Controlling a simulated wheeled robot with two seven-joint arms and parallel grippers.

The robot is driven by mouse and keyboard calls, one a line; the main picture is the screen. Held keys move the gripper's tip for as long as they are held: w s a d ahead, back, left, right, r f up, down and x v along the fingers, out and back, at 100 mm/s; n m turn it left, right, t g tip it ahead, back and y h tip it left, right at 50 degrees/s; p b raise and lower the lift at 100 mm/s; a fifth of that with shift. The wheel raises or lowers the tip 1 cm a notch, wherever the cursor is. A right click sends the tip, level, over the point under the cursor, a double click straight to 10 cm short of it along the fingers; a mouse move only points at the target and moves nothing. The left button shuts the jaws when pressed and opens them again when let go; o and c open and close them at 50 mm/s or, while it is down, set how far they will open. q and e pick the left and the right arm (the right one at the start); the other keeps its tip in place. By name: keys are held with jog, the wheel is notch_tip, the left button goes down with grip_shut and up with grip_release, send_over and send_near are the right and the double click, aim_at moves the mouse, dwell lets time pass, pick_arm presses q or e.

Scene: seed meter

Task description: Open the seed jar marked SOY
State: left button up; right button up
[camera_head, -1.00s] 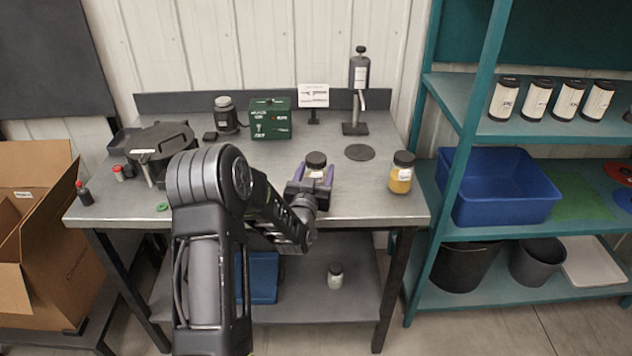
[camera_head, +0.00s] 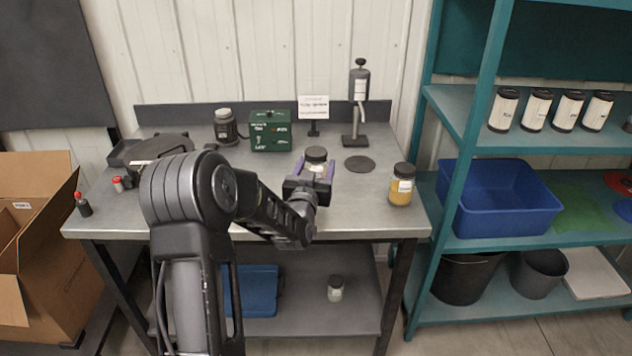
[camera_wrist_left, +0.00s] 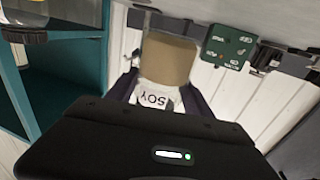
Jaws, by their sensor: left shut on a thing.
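In the left wrist view the label reads SOY upside down on the jar (camera_wrist_left: 168,60), with tan contents. My left gripper (camera_wrist_left: 160,95) is shut around the jar's body. I cannot tell whether the jar's base touches the bench. My right gripper is not in view.
A yellow-filled jar (camera_head: 401,192) stands on the workbench (camera_head: 370,215) at the right. A black device (camera_head: 160,145) is partly hidden by my arm.

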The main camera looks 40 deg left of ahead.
aim_at(316, 151)
pick_arm(q)
notch_tip(316, 151, up, 5)
jog(key=shift+f, duration=0.1)
dwell(0.5)
jog(key=o, duration=1.2)
grip_shut()
